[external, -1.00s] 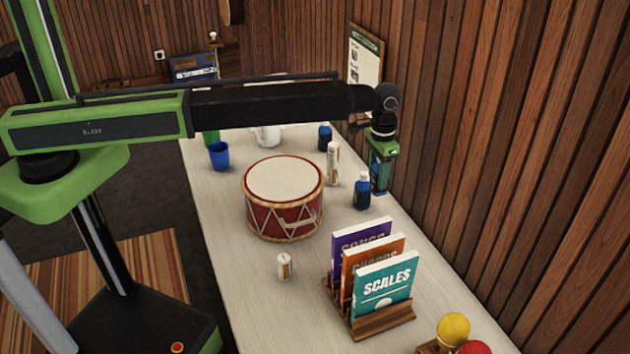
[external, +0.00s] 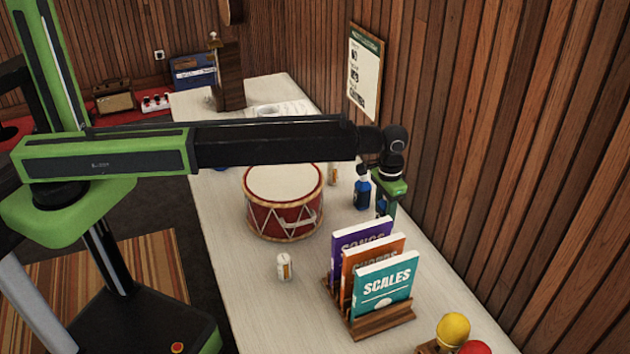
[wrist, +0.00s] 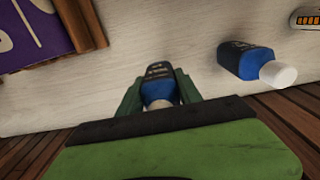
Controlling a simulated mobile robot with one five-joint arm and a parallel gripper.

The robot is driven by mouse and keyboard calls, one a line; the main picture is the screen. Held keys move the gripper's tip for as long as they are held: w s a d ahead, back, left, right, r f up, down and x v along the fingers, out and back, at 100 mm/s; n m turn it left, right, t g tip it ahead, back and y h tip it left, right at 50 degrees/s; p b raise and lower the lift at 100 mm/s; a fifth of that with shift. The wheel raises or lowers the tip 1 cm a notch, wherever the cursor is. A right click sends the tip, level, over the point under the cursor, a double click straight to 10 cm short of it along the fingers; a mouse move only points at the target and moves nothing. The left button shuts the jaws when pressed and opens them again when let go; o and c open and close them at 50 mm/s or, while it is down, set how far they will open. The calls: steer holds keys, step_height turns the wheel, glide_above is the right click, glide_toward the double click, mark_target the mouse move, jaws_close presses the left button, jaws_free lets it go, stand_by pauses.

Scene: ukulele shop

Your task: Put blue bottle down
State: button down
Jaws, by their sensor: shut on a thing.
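My gripper (external: 385,208) is shut on a blue bottle (wrist: 158,72) with a dark label. In the wrist view the bottle sits between the two green fingers (wrist: 159,92), its pale cap end towards me, over the pale table (wrist: 110,75). In the external view only a small blue part of it shows beside the purple book. I cannot tell whether its base touches the table. A second blue bottle (external: 362,190) with a white cap stands to the left of my gripper; it also shows in the wrist view (wrist: 243,60), apart from the fingers.
A wooden rack (external: 383,320) with purple, orange and teal books is close in front of my gripper. A red drum (external: 283,215) and small white container (external: 284,267) stand left. A white bottle (external: 333,176) is partly hidden by my arm. The wooden wall (external: 480,150) is close on the right.

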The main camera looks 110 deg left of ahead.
steer(key=shift+f+b, duration=1.65)
steer(key=shift+f, duration=0.25)
steer(key=c, duration=0.8)
jaws_free()
steer(key=shift+r, duration=0.1)
step_height(320, 180, up, 13)
steer(key=p, duration=1.2)
steer(key=shift+f+p, duration=0.2)
steer(key=shift+p, duration=0.15)
steer(key=shift+f, duration=0.1)
